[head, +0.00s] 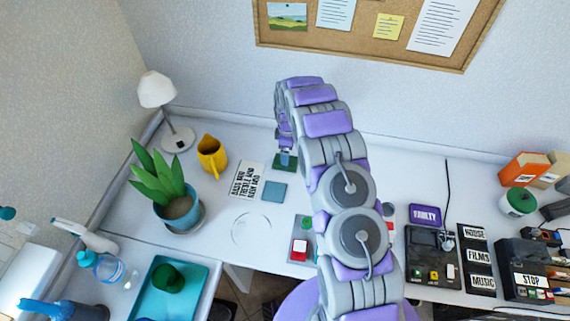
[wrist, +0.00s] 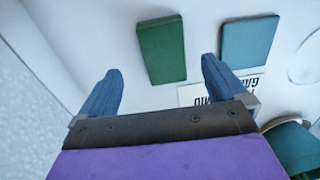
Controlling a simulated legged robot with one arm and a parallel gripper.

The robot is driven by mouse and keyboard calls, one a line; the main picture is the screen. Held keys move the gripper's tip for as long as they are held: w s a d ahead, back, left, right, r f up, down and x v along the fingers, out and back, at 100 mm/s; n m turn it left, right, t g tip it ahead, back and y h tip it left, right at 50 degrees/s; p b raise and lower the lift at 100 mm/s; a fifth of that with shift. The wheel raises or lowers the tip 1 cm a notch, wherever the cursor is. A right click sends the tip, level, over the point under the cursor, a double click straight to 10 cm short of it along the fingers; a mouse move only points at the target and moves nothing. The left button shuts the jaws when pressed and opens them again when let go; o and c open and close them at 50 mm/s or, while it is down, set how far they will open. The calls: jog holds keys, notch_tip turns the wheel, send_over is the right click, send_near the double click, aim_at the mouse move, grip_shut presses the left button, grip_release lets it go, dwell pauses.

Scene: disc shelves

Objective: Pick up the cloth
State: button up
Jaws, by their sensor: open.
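A flat blue-grey square (head: 272,192) that looks like a folded cloth lies on the white desk beside a white lettered card. It also shows at the upper right in the wrist view (wrist: 249,43). A flat green rectangle (head: 291,164), perhaps also a cloth, lies just behind it. It shows between my fingertips in the wrist view (wrist: 162,48). I cannot tell which is the cloth. My gripper (wrist: 161,67) is open and empty, pointing toward the green rectangle, and appears apart from it. In the head view my gripper (head: 285,159) partly covers the green piece.
The lettered card (head: 247,181), a yellow pitcher (head: 212,156) and a potted plant (head: 179,211) stand left of the squares. A lamp (head: 177,138) is at the back corner. A small panel with a red button (head: 299,249) lies in front. Black devices (head: 433,262) fill the right.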

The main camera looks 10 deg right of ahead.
jog(key=shift+f, duration=0.85)
jog(key=f, duration=0.2)
jog(key=f+b, duration=0.1)
jog(key=f, duration=0.2)
jog(key=shift+s+a+f+b, duration=0.1)
jog(key=shift+s+a+b, duration=0.1)
jog(key=shift+b, duration=0.1)
jog(key=c, duration=1.1)
